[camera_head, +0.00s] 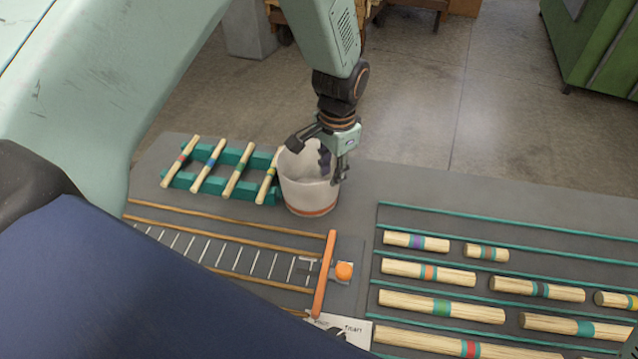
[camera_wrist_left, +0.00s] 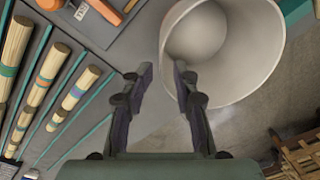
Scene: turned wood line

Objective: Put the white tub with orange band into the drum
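The white tub with an orange band (camera_head: 310,192) stands upright on the grey bench top, at the right end of a green rack. My left gripper (camera_head: 333,172) is over the tub's right rim, pointing down, with its fingers apart. In the left wrist view the tub (camera_wrist_left: 245,75) opens towards the camera and looks empty. There the fingers of my left gripper (camera_wrist_left: 163,75) are spread, one over the tub's opening and one outside its wall. Contact with the wall cannot be told. I cannot make out a drum.
The green rack (camera_head: 222,188) holds several striped wooden sticks left of the tub. A ladder-like slide with an orange bar (camera_head: 325,275) lies in front. Striped dowels lie between green rails (camera_head: 505,236) at right. Bare bench (camera_head: 385,185) lies right of the tub.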

